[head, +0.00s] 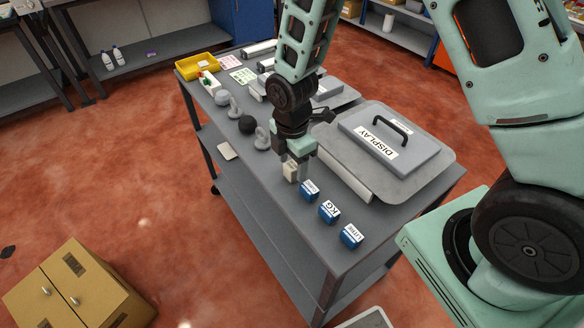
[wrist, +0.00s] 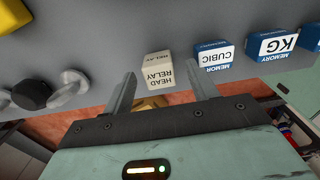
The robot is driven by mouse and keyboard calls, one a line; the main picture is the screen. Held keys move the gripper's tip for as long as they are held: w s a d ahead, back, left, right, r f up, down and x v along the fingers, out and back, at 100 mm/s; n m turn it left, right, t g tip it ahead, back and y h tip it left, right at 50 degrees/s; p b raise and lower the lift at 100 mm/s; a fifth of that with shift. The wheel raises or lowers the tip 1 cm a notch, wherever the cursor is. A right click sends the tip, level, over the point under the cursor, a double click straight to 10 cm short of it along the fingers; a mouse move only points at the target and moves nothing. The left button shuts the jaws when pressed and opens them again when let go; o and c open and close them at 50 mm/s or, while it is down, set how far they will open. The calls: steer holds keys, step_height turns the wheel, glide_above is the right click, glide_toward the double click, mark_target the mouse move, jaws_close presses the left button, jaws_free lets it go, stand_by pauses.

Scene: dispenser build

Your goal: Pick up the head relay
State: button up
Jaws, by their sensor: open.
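The head relay (wrist: 158,72) is a small cream block lettered "HEAD RELAY" on the grey table top. In the head view the cream block (head: 291,171) stands near the table's left edge, partly hidden by my gripper. My gripper (wrist: 162,88) is open, with one finger to each side of the relay in the wrist view. The relay lies between or just beyond the fingertips; contact with either finger cannot be made out. In the head view my gripper (head: 297,165) is low over the table at the relay.
Blue memory blocks (head: 310,191) stand in a row beside the relay; the nearest, "CUBIC" (wrist: 212,60), is close to one finger. Grey and black knobs (head: 247,125) stand on the other side. A "DISPLAY" panel (head: 418,158) with a handle fills the table's right part.

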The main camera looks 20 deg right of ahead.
steer(key=shift+f, duration=0.9)
steer(key=c, duration=1.2)
steer(key=shift+o, duration=0.2)
